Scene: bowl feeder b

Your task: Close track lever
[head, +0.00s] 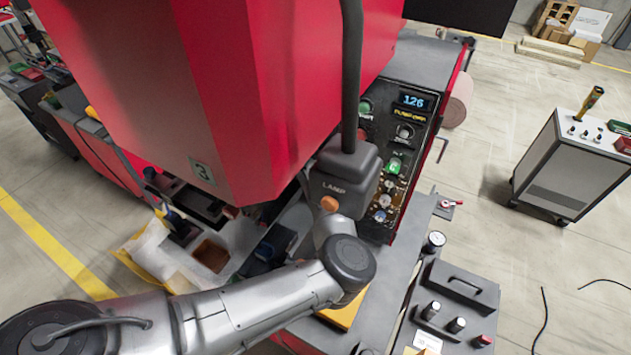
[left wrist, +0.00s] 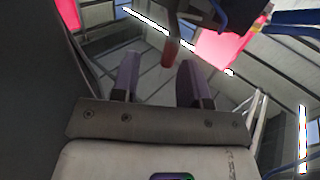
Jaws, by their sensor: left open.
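In the left wrist view my left gripper (left wrist: 158,66) is open, with its two dark fingers apart and nothing held between them. A red cylindrical handle (left wrist: 168,53) hangs from a dark part just beyond the fingertips, roughly in line with the gap; it may be the track lever, but I cannot be sure. Contact with the fingers does not show. In the head view my left arm comes in from the lower left and bends up behind the lamp (head: 344,178), so the gripper is hidden there. I cannot make out the track lever in the head view. My right gripper is not in view.
A large red machine housing (head: 225,90) hangs over the work area. A control panel (head: 392,150) with knobs and a display stands right of the lamp. A grey unit with knobs (head: 455,300) is at lower right. A white cabinet (head: 570,165) stands apart on open floor.

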